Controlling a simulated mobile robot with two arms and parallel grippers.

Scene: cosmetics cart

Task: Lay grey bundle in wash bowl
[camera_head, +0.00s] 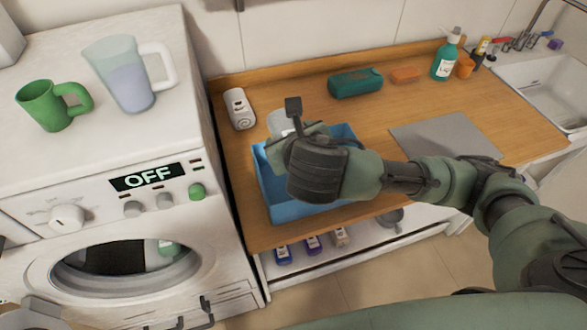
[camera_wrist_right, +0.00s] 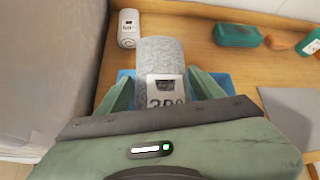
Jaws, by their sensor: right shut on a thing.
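The grey bundle (camera_wrist_right: 160,58) is a rolled, speckled grey cloth with a pale printed band. My right gripper (camera_wrist_right: 163,88) is shut on it, with a green finger on each side. In the head view the bundle (camera_head: 279,122) shows only in part behind my right gripper (camera_head: 298,142). The wash bowl (camera_head: 277,205) is a blue rectangular tub on the wooden counter's left end. My gripper and the bundle are over the bowl; the bundle's lower end and the bowl's inside are mostly hidden. My left gripper is not clearly seen.
A white roll (camera_head: 238,109) stands close behind the bowl. A washing machine (camera_head: 110,190) with a green mug and a jug on top borders the left. A grey mat (camera_head: 445,137), teal pouch (camera_head: 355,83) and orange sponge (camera_head: 406,75) lie right. Small bottles sit on the shelf below.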

